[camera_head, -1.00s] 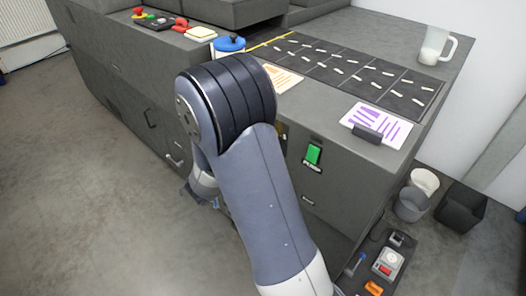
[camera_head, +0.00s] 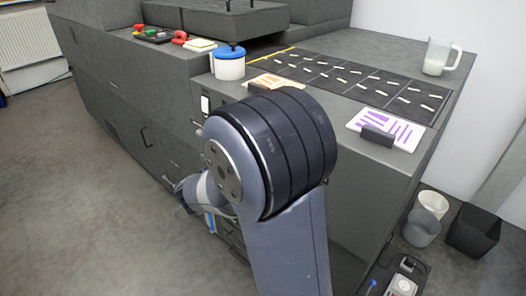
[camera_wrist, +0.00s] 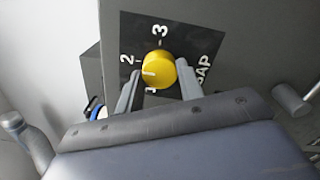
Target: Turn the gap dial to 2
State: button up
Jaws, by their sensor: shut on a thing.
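The yellow gap dial (camera_wrist: 159,70) sits on a black plate (camera_wrist: 205,42) with white marks 1, 2 and 3 and the partly hidden word GAP. The dial's white pointer line points left, between 1 and 2. My gripper (camera_wrist: 158,73) is shut on the dial, with one grey finger on each side of it. The 1 is partly covered by the gripper. In the head view my arm hides the dial and the gripper fingers.
The grey machine (camera_head: 385,175) carries a blue-lidded pot (camera_head: 230,68), a purple-printed card (camera_head: 398,132) and a jug (camera_head: 437,57). Bins (camera_head: 473,231) stand on the floor to the right. Floor (camera_head: 80,190) is clear at the left.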

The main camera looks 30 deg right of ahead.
dwell(0.3)
jog(key=o, duration=1)
jog(key=shift+a, duration=0.15)
jog(key=v, duration=1)
jog(key=shift+s+a+p, duration=0.15)
jog(key=shift+a+p, duration=0.1)
jog(key=shift+p, duration=0.1)
jog(key=shift+d, duration=0.1)
jog(key=x, duration=1)
jog(key=shift+d+b, duration=0.3)
